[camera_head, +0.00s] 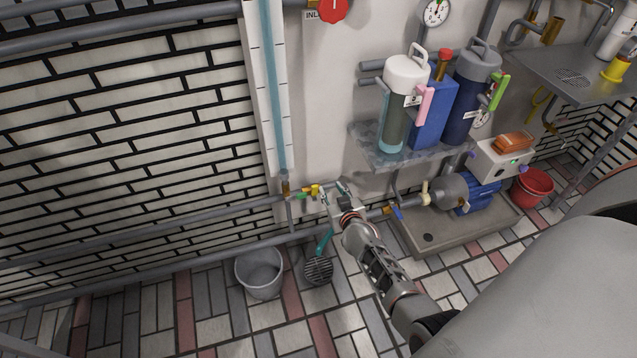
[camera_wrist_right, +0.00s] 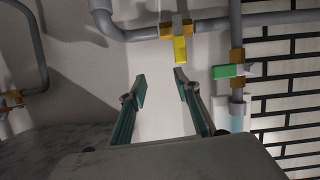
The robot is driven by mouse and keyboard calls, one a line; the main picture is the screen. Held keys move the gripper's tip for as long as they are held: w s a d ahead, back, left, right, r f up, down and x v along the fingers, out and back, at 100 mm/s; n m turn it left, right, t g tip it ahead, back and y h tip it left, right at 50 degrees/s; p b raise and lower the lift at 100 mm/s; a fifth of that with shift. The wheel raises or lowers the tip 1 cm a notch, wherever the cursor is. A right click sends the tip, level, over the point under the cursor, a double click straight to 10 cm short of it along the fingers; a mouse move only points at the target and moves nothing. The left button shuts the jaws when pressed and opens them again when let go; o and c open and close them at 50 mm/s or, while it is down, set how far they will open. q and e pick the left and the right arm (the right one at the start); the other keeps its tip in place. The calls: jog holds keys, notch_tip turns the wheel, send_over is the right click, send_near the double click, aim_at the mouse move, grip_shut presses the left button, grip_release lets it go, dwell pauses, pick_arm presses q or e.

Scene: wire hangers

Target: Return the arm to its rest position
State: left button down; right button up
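My right arm comes in from the lower right in the head view and reaches to the pipes at the wall. Its gripper (camera_head: 338,194) is next to a valve with a yellow handle (camera_head: 315,190). In the right wrist view the gripper (camera_wrist_right: 160,84) is open, with nothing between its two fingers. The yellow handle (camera_wrist_right: 180,50) points down just beyond the fingertips and looks apart from them. A green handle (camera_wrist_right: 228,71) lies sideways to the right of the fingers; it also shows in the head view (camera_head: 303,196). My left gripper is not in view.
A shelf (camera_head: 367,145) with filter canisters stands right of the gripper. Below it are a blue pump (camera_head: 480,195) and a basin (camera_head: 450,236). A grey bucket (camera_head: 260,272) and a floor drain (camera_head: 318,270) lie below left. A red bucket (camera_head: 533,186) stands at right.

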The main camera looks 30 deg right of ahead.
send_near(314, 192)
jog(key=shift+w+d+f+m+g+y, duration=0.25)
jog(key=shift+w+d+m+g+y, duration=0.05)
jog(key=shift+d+y, duration=0.1)
jog(key=shift+r+x, duration=0.1)
jog(key=shift+x, duration=0.85)
jog(key=shift+r+x, duration=0.15)
jog(key=shift+x, duration=1.9)
jog(key=shift+w+f, duration=0.15)
jog(key=shift+w, duration=0.55)
jog(key=shift+w+d+f, duration=0.1)
jog(key=shift+w+d, duration=0.15)
jog(key=shift+w, duration=0.05)
